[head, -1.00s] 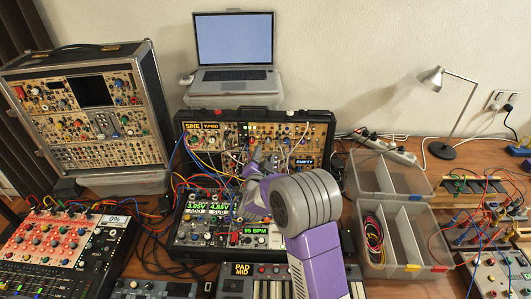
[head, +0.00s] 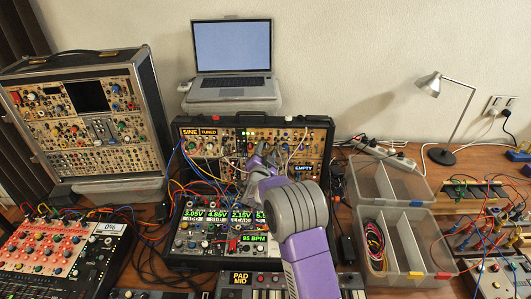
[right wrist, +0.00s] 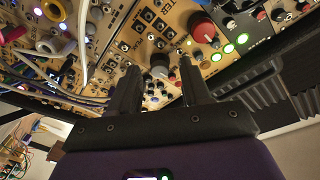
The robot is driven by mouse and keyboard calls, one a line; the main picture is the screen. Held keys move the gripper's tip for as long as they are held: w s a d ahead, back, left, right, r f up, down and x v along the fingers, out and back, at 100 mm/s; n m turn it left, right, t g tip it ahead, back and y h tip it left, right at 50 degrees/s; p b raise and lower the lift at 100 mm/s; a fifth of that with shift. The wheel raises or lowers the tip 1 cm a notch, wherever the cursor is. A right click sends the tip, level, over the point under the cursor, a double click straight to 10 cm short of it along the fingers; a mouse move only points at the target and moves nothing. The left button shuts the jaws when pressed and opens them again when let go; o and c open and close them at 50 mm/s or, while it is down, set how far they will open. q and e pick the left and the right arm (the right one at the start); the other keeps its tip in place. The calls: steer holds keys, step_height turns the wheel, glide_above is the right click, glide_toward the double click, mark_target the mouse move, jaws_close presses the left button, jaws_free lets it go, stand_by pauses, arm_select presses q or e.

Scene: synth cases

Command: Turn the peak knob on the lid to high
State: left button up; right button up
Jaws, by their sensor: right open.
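The open synth case has an upright lid (head: 322,146) with gold panels of knobs, jacks and patch cables. My right gripper (head: 261,152) is in front of the lid's middle, partly hidden by its own purple and grey arm. No readable label identifies the peak knob. My left gripper is not in view.
Patch cables (right wrist: 83,40) hang close left of my fingers. The case's lower panel (head: 190,240) has lit green displays. A keyboard (head: 262,284) is in front, a mixer (head: 45,245) left, a divided clear box (head: 408,262) right, a laptop (head: 233,60) behind.

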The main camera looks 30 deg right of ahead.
jaws_close()
stand_by(0.3)
